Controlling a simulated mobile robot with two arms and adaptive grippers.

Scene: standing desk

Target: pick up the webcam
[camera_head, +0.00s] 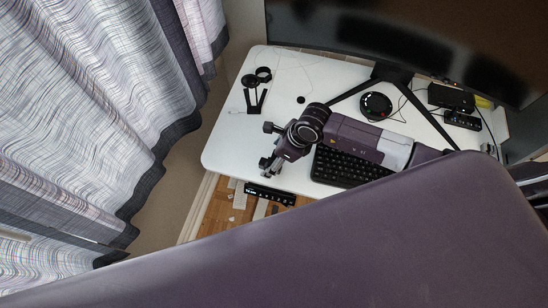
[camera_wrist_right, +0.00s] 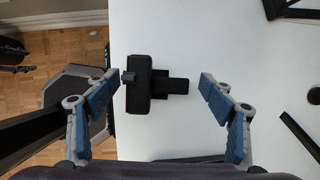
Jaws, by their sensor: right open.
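The black webcam (camera_wrist_right: 140,95) lies on the white desk (camera_wrist_right: 195,30) at its edge in the right wrist view, with a short block sticking out to the right. My right gripper (camera_wrist_right: 160,90) is open, with its blue-padded fingers on either side of the webcam; the left finger looks very close to it, the right finger is apart. I cannot tell the height gap. In the head view my right gripper (camera_head: 268,165) is over the desk's left front part, and the webcam is not clearly visible there. My left gripper is not in view.
A black keyboard (camera_head: 345,166) lies just right of the gripper. A black stand (camera_head: 255,92), a round black device (camera_head: 376,105) and monitor legs (camera_head: 432,124) stand farther back. A control box (camera_head: 270,195) is at the front edge. Curtains (camera_head: 95,90) hang at left.

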